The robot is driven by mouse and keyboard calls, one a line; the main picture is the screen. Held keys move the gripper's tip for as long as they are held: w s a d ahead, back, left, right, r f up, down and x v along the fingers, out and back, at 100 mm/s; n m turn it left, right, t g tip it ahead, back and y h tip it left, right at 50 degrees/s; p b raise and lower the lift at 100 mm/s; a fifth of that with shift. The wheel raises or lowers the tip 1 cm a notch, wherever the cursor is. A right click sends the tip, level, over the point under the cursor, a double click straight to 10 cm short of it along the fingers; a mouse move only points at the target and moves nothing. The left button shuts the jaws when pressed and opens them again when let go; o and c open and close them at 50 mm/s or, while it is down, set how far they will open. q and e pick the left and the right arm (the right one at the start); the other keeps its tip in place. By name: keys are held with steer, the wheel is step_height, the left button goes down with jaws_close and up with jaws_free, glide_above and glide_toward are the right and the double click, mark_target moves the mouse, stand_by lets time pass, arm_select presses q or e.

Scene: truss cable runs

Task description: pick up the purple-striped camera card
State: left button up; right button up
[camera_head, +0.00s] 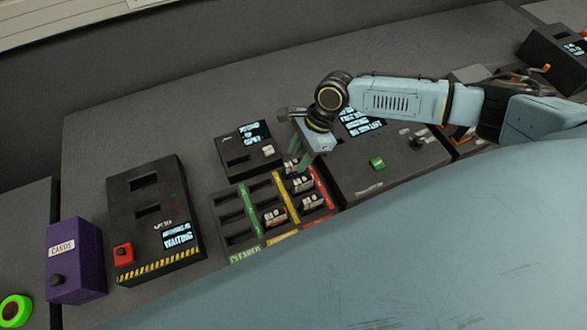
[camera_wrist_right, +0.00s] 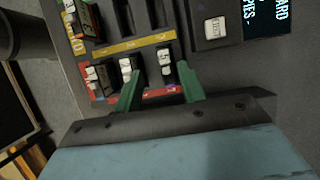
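A dark sorting tray (camera_head: 240,241) with green, yellow and red strips holds several small white-and-dark cards. My right gripper (camera_head: 299,160) is over the tray's upper end. In the right wrist view its green fingers (camera_wrist_right: 160,70) are spread, with one card (camera_wrist_right: 166,58) in its slot between them. A small purplish mark shows near this card's lower end, but I cannot tell for certain that it is the purple stripe. A second card (camera_wrist_right: 125,67) sits beside the left finger, and a third (camera_wrist_right: 98,80) is further left. My left gripper is out of view.
A black box (camera_head: 248,150) with a screen stands beside the tray's upper end. A larger dark console (camera_head: 370,180) with a green button lies to the right. A black unit with a red button (camera_head: 150,215) and a purple CARDS box (camera_head: 75,262) stand to the left.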

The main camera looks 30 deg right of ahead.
mark_target(295, 160)
steer(key=shift+x, duration=1.15)
steer(key=f, duration=0.2)
steer(key=w+f, duration=0.1)
steer(key=shift+a+f+b, duration=0.25)
steer(key=shift+a+b, duration=0.1)
steer(key=shift+a, duration=0.05)
steer(key=shift+f, duration=0.15)
steer(key=shift+s, duration=0.1)
steer(key=shift+c, duration=0.4)
arm_select(q)
steer(key=shift+w+d+f, duration=0.1)
steer(key=shift+w+f, duration=0.1)
steer(key=shift+w, duration=0.35)
steer(key=shift+w+f, duration=0.15)
steer(key=shift+w, duration=0.35)
arm_select(e)
jaws_close()
